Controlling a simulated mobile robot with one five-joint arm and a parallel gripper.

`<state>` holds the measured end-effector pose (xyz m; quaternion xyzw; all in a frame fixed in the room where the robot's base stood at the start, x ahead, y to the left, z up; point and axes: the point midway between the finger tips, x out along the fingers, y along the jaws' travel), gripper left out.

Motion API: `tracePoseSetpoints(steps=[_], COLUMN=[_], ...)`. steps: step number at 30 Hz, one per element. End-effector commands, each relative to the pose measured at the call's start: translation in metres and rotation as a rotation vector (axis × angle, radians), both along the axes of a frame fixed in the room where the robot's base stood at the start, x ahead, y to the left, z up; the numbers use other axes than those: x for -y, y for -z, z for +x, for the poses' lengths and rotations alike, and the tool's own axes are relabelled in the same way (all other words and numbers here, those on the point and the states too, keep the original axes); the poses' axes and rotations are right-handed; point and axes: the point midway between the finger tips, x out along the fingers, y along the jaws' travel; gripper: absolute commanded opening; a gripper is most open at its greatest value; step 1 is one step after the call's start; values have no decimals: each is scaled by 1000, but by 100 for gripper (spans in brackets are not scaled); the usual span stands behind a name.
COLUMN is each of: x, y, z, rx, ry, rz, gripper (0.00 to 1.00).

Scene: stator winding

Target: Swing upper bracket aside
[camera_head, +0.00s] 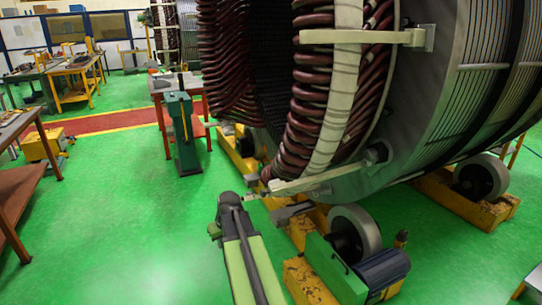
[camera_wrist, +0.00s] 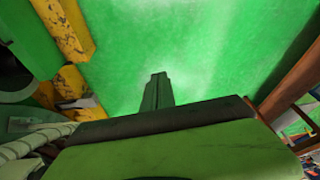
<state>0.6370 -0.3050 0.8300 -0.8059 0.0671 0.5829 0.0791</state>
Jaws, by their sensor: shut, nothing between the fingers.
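The upper bracket (camera_head: 362,37) is a pale bar at the top of the head view. It lies across the pale band over the dark red coils, and its right end meets a small plate on the stator's grey end ring. A similar lower bracket (camera_head: 315,180) slants across the bottom of the coils. My gripper (camera_wrist: 158,80) shows in the wrist view as narrow dark green fingers, shut and empty over bare floor. In the head view my arm ends well below the upper bracket, near the lower one's left end; I cannot make out the fingers there.
The stator (camera_head: 470,85) rests on yellow supports (camera_head: 300,228) with grey rollers (camera_head: 357,232). A motor (camera_head: 383,270) stands near at the lower right. A green pedestal (camera_head: 184,135) and a workbench (camera_head: 20,185) stand left.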

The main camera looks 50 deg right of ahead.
Motion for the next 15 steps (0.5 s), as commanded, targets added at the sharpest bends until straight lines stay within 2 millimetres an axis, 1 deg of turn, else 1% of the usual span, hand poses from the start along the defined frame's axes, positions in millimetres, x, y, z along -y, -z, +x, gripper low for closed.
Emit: tracePoseSetpoints(steps=[1,2,3,5,6,9,10,12,15], x=[34,52,76,112,135,185,197,220,240], y=[-59,-76,-99,-133,-154,-197,-207,-225,-238], z=[-2,-5,-9,-17,-23,-40,-45,-55,-65], rx=[24,40,62,91,110,148,157,175,189], ry=[28,43,62,89,107,147,157,176,192], rz=[-10,-16,-28,-47,-58,-90,-98,-115,-132], gripper=[0,0,0,0,0,0,0,0,0])
